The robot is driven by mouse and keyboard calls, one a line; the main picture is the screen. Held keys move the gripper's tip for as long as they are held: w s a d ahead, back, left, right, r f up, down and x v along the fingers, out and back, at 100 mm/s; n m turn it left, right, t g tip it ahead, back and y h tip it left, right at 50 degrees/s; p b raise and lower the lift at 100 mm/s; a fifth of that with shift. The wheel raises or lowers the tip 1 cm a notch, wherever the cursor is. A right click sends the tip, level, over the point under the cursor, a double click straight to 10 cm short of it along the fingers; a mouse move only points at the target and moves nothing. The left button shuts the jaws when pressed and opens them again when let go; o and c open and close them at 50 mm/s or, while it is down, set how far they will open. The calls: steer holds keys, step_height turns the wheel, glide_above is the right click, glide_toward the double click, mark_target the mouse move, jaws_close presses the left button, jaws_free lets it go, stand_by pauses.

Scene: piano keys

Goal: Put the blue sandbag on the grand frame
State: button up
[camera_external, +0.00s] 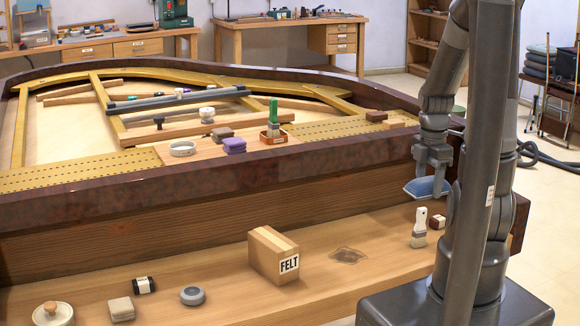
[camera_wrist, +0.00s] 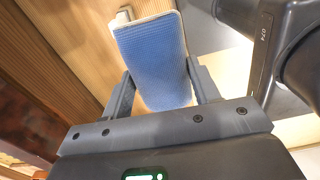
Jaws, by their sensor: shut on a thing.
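The blue sandbag (camera_external: 427,187) is held in my gripper (camera_external: 433,165), above the right end of the wooden key bench (camera_external: 215,270). In the wrist view the sandbag (camera_wrist: 152,62) fills the space between my two fingers (camera_wrist: 160,85), which are shut on it. It hangs slightly tilted, clear of the bench. The grand frame (camera_external: 80,176) is the gold-coloured metal frame inside the dark wooden piano rim (camera_external: 200,185), to the left of my gripper and beyond the rim.
The bench holds a FELT box (camera_external: 273,255), a white-handled brush (camera_external: 419,228) and several small items. Bare gold frame shows at right (camera_external: 335,129).

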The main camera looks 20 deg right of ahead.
step_height(320, 180, up, 19)
steer(key=w+d, duration=0.4)
steer(key=w, duration=0.7)
steer(key=w+d, duration=0.3)
steer(key=w, duration=0.8)
steer(key=w+d, duration=0.4)
steer(key=w, duration=0.8)
glide_above(349, 133)
steer(key=shift+n, duration=0.3)
steer(key=f, duration=1.1)
steer(key=shift+s+d+f, duration=0.25)
steer(key=shift+s+d, duration=0.05)
steer(key=shift+d, duration=0.1)
steer(key=shift+w+a+f, duration=0.3)
steer(key=shift+f, duration=1.95)
steer(key=shift+f, duration=0.15)
steer(key=o, duration=1.2)
